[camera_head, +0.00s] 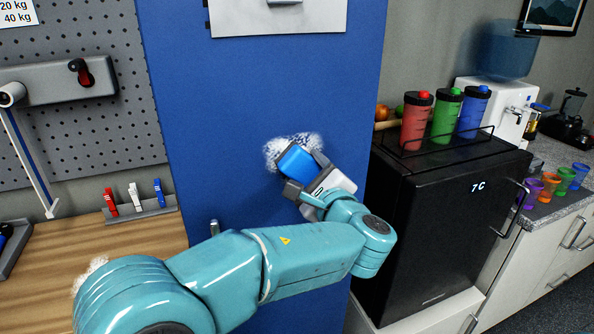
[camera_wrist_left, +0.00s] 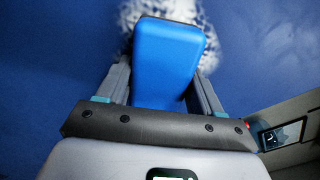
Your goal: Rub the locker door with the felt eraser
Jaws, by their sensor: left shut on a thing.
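The locker door (camera_head: 225,110) is a tall blue panel in the middle of the head view. A white smudged patch (camera_head: 272,150) shows on it, and it also appears at the top of the left wrist view (camera_wrist_left: 207,35). My left gripper (camera_head: 303,168) is at the door, shut on the blue felt eraser (camera_head: 295,164). In the left wrist view the eraser (camera_wrist_left: 168,62) sits between the two fingers, in front of the white patch and hiding part of it. Whether the eraser touches the door is hard to tell. My right gripper is not in view.
A black fridge (camera_head: 450,225) stands right of the door, with red, green and blue bottles (camera_head: 446,115) in a rack on top. At left are a wooden bench (camera_head: 50,270), a tray of markers (camera_head: 140,208) and a pegboard (camera_head: 100,120). The door's left part is clear.

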